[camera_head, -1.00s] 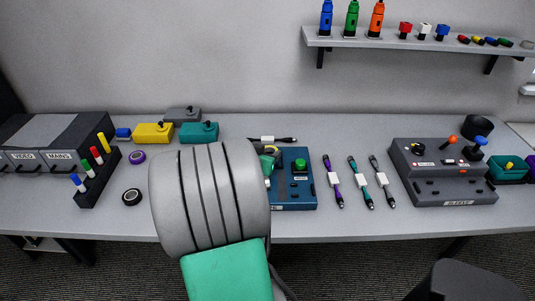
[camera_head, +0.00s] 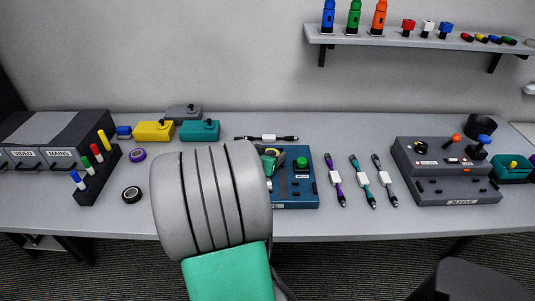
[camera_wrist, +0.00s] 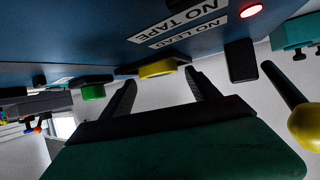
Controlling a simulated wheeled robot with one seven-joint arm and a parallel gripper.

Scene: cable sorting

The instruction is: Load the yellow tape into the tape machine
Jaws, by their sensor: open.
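The blue tape machine (camera_head: 296,192) stands on the table just right of my arm, with a green button (camera_head: 302,163) on top. In the wrist view its blue face (camera_wrist: 60,45) carries upside-down labels reading NO TAPE and NO LEAD, near a lit red lamp (camera_wrist: 251,10). A yellow round piece, seemingly the yellow tape (camera_wrist: 158,69), sits at the machine, between and just beyond my fingertips. My gripper (camera_wrist: 160,78) is open, one finger to each side of it; I cannot tell whether they touch. In the head view my arm hides most of the gripper and the machine's left side.
A purple roll (camera_head: 138,155) and a black roll (camera_head: 131,195) lie left of my arm. Yellow (camera_head: 154,131) and teal (camera_head: 200,131) boxes stand behind. Several cables, one of them a purple cable (camera_head: 335,180), lie between the machine and a grey sleeve device (camera_head: 445,185).

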